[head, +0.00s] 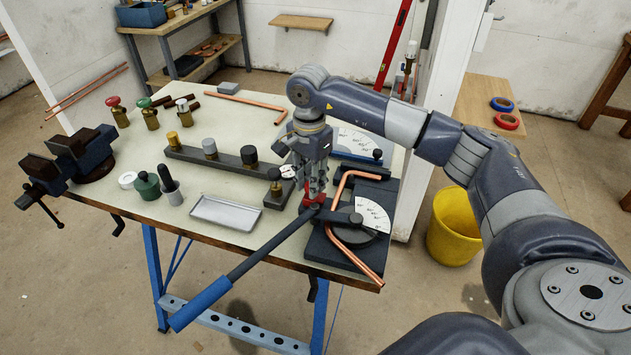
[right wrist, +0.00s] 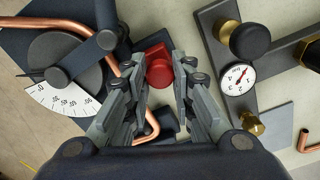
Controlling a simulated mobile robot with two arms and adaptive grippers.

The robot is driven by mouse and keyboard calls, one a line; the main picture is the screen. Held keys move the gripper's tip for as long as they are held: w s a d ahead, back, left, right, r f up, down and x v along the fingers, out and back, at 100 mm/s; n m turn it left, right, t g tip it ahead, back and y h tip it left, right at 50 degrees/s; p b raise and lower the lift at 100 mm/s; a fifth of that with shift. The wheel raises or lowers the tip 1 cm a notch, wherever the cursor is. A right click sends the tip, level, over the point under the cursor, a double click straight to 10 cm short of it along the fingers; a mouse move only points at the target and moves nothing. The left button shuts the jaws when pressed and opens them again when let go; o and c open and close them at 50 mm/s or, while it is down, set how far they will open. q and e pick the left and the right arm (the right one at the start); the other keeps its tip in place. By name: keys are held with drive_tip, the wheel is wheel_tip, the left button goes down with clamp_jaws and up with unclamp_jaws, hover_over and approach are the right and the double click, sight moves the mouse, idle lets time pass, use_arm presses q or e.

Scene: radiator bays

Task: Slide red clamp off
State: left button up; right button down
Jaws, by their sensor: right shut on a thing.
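The red clamp (head: 313,200) sits at the left edge of the pipe bender (head: 322,246), beside the copper pipe (head: 338,187) that lies bent in it. My right gripper (head: 315,187) points down over the clamp. In the right wrist view the red clamp (right wrist: 160,72) has a round red knob between the two fingers of my right gripper (right wrist: 161,80), which is shut on it. The fingers partly hide the clamp in the head view. My left gripper is in neither view.
The bender's long handle with a blue grip (head: 201,304) sticks out past the table front. A dial gauge (right wrist: 238,77) on a dark manifold stands close to the gripper. A grey tray (head: 226,214), a vise (head: 75,158) and several valves stand further left.

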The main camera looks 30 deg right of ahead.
drive_tip(key=c, duration=1.6)
unclamp_jaws()
drive_tip(key=shift+w+a, duration=0.1)
drive_tip(key=shift+a, duration=0.05)
drive_tip(key=shift+c, duration=0.2)
drive_tip(key=o, duration=0.3)
drive_tip(key=shift+w+a, duration=0.1)
drive_tip(key=shift+w, duration=0.05)
drive_tip(key=shift+r, duration=0.1)
wheel_tip(320, 180, up, 12)
drive_tip(key=shift+f, duration=0.1)
